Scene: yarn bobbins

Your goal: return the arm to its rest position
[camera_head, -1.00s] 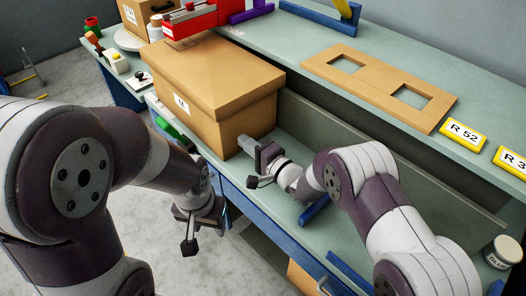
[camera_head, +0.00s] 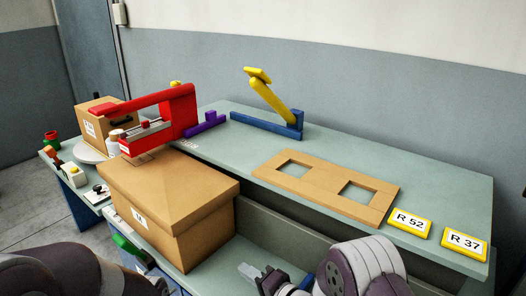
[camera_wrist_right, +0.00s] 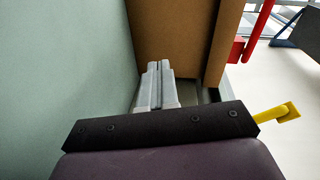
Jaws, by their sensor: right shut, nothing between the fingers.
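My right gripper (camera_head: 248,271) is low in the head view, just right of the large closed cardboard box (camera_head: 170,200). Its two grey fingers lie together with nothing between them, as the right wrist view (camera_wrist_right: 156,86) also shows. In that view the fingers point at a brown cardboard face (camera_wrist_right: 175,40). I cannot tell whether they touch it. My right arm comes up from the bottom edge, with only its wrist and a white and purple joint showing. Of my left arm only a link shows at the bottom left; its gripper is outside the picture.
A tan board with two square holes (camera_head: 327,187) lies on the raised shelf (camera_head: 440,190), near yellow signs R 52 (camera_head: 410,222) and R 37 (camera_head: 464,243). A red device (camera_head: 178,108) stands behind the box. A yellow lever on a blue base (camera_head: 268,122) stands farther back.

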